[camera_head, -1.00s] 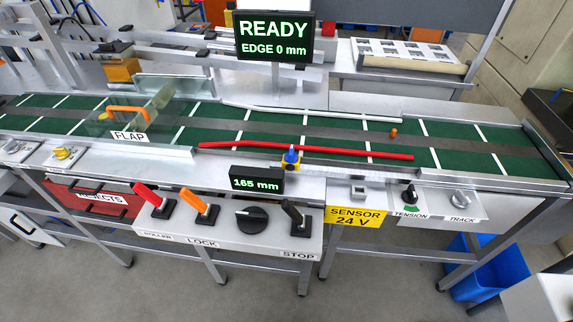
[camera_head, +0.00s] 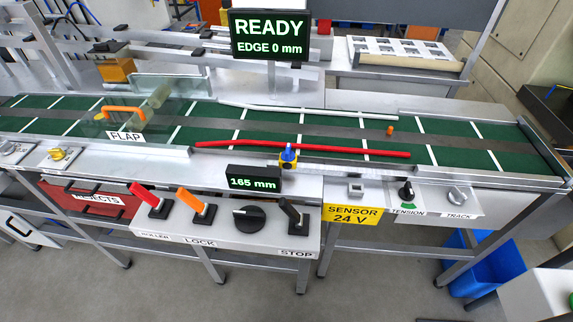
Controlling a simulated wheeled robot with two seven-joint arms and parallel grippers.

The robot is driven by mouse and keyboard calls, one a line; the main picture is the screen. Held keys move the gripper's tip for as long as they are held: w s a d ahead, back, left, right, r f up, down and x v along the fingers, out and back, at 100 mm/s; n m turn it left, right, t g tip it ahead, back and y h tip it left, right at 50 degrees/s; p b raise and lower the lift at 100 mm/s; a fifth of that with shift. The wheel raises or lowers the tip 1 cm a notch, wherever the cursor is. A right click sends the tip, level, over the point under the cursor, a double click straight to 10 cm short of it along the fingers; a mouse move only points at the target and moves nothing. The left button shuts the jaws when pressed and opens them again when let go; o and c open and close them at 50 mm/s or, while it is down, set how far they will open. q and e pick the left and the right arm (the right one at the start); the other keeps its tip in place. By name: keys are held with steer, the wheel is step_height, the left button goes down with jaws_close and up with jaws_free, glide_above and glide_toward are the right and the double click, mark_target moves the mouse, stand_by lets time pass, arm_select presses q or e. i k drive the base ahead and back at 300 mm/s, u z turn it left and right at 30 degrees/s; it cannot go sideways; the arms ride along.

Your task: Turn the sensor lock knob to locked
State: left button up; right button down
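A yellow plate (camera_head: 349,214) reads SENSOR 24 V. The upper display (camera_head: 270,35) reads READY, EDGE 0 mm, and the small display (camera_head: 253,181) reads 165 mm. Neither of my grippers is in view.
The panel also has a red lever (camera_head: 146,195), an orange lever (camera_head: 195,204) and a black STOP lever (camera_head: 292,212) close to the black knob. A tension knob (camera_head: 406,192) is further right. The green belt (camera_head: 460,157) runs behind; space above the panel is clear.

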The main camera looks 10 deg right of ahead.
mark_target(288, 155)
steer(key=u, duration=0.9)
steer(key=k, duration=0.7)
steer(key=z, duration=1.25)
